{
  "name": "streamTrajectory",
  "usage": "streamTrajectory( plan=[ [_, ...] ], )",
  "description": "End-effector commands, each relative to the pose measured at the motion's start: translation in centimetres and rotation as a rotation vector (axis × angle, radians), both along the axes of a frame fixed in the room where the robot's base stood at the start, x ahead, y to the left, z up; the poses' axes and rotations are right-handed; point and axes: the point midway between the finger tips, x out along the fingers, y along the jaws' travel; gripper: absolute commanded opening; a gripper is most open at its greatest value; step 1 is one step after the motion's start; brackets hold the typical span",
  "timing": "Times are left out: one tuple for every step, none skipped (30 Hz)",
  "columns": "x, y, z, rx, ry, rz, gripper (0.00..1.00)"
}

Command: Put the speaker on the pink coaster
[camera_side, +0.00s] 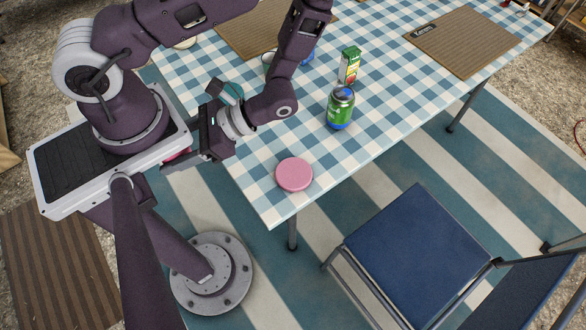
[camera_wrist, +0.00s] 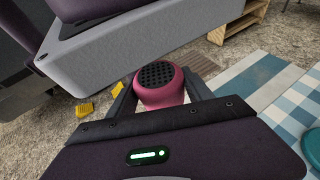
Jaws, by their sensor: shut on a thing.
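The speaker (camera_wrist: 161,86) is pink with a black mesh top. My gripper (camera_wrist: 158,92) is shut on it, with one finger on each side in the wrist view. In the side view only a small pink part of the speaker (camera_side: 178,154) shows behind my gripper (camera_side: 184,162). The gripper holds it off the left edge of the table, near my base. The pink coaster (camera_side: 294,174) is a flat disc lying near the table's front corner, bare on top. It stands apart from the gripper, to its right in the side view.
A green can (camera_side: 340,110) and a juice carton (camera_side: 349,66) stand on the checked table (camera_side: 270,205) behind the coaster. A teal thing (camera_side: 231,91) is partly hidden by my wrist. Brown mats (camera_side: 463,40) lie farther back. A blue chair (camera_side: 418,250) stands in front.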

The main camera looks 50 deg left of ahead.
Motion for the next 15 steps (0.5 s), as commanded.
streamTrajectory(
  plan=[
    [-0.5,-1.7,0.3,-0.002,0.001,0.122,0.12],
    [-0.6,-2.9,0.4,-0.001,0.0,0.199,0.12],
    [-0.7,-4.4,0.6,-0.001,0.0,0.3,0.12],
    [-0.6,-5.5,0.7,-0.001,0.001,0.375,0.12],
    [-0.3,-6.6,0.8,-0.001,0.001,0.452,0.12],
    [0.2,-8.1,0.9,0.0,0.001,0.553,0.12],
    [0.7,-9.1,1.0,-0.002,0.001,0.629,0.12],
    [1.4,-10.1,1.1,-0.001,0.001,0.706,0.12],
    [2.4,-11.3,1.1,0.0,0.002,0.809,0.12],
    [3.2,-12.1,1.2,-0.002,0.002,0.887,0.12],
    [4.2,-12.9,1.2,-0.001,0.002,0.966,0.12],
    [5.7,-13.7,1.1,0.0,0.002,1.071,0.12],
    [6.8,-14.3,1.1,0.0,0.002,1.152,0.12],
    [8.1,-14.7,1.0,-0.001,0.004,1.234,0.12],
    [9.9,-15.0,0.9,-0.001,0.003,1.345,0.12]
  ],
)
